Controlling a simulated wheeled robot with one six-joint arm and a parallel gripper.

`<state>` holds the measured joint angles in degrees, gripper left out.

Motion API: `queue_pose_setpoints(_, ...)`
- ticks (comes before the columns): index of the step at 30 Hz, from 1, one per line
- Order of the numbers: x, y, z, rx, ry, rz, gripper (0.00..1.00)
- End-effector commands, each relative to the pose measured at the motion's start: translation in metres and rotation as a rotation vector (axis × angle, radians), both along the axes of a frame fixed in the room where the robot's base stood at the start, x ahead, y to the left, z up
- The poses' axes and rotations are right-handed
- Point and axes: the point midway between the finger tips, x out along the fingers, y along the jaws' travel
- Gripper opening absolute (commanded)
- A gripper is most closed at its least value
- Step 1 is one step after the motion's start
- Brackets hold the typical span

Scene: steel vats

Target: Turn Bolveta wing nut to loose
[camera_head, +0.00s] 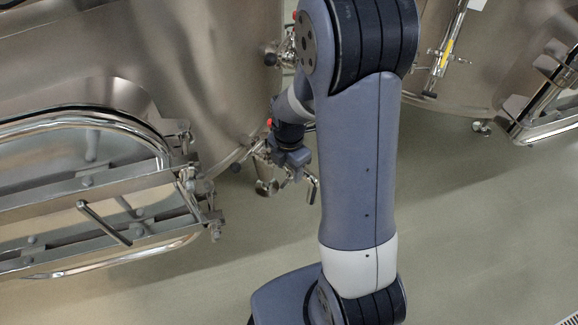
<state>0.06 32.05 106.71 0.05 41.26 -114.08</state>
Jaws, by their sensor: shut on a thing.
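My gripper (291,163) is at the small steel fittings (266,187) low on the side of the large steel vat (215,75), near picture centre. It is shut on a small part there, which I take to be the wing nut. The jaws and the fittings hide most of that part, so its turn angle cannot be read. A bent steel handle (313,187) shows just right of the gripper. A dark round knob (236,168) shows to its left, apart from the jaws.
An oval manway door (95,200) with steel bars and a clamp handle (103,222) juts out at the left. Another steel vat (470,60) with a sight tube (447,50) stands at the upper right. The floor (480,220) at the lower right is clear.

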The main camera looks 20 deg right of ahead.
Motion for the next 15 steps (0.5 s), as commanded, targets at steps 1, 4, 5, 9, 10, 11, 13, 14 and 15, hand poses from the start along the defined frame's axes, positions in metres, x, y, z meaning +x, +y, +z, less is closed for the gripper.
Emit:
queue_pose_setpoints(1,0.0003,0.0,0.0003,-0.001,-0.001,0.0,0.28)
queue_pose_setpoints(4,0.0003,0.0,0.0003,-0.001,-0.001,-0.001,0.28)
queue_pose_setpoints(5,0.0004,-0.0001,0.0003,-0.001,-0.001,-0.001,0.28)
queue_pose_setpoints(9,0.0004,-0.0001,0.0003,-0.001,-0.001,-0.001,0.59)
queue_pose_setpoints(10,0.0003,0.0,0.0003,0.0,-0.001,-0.001,0.61)
queue_pose_setpoints(11,0.0003,0.0,0.0003,0.0,-0.001,-0.001,0.64)
queue_pose_setpoints(13,0.0002,0.0,0.0002,0.0,-0.001,-0.002,0.69)
queue_pose_setpoints(14,0.0002,0.0,0.0002,0.0,-0.001,-0.002,0.72)
queue_pose_setpoints(15,0.0002,0.0,0.0002,0.0,-0.001,-0.002,0.73)
